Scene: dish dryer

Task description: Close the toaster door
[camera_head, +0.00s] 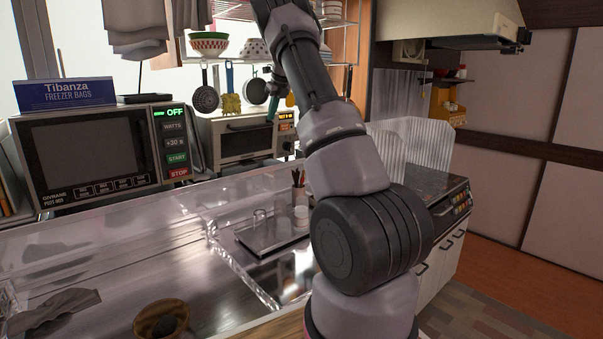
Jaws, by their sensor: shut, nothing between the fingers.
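The toaster (205,137) is a pale toaster oven on the counter at the back, right of the microwave. Its door (243,144) has a dark glass window and a dark handle along the top. The door looks near upright; from here I cannot tell whether it is fully shut or slightly ajar. My arm rises through the middle of the picture and passes near the toaster's right side. Its far end runs up to the top edge. I cannot make out my gripper, so its place relative to the door is not shown.
A microwave (95,150) with a freezer-bag box (65,94) on top stands at left. Utensils, including a skimmer (206,98), hang above the toaster. A clear dish dryer (120,222) fills the foreground. A tray (262,240) with a glass lies before the toaster.

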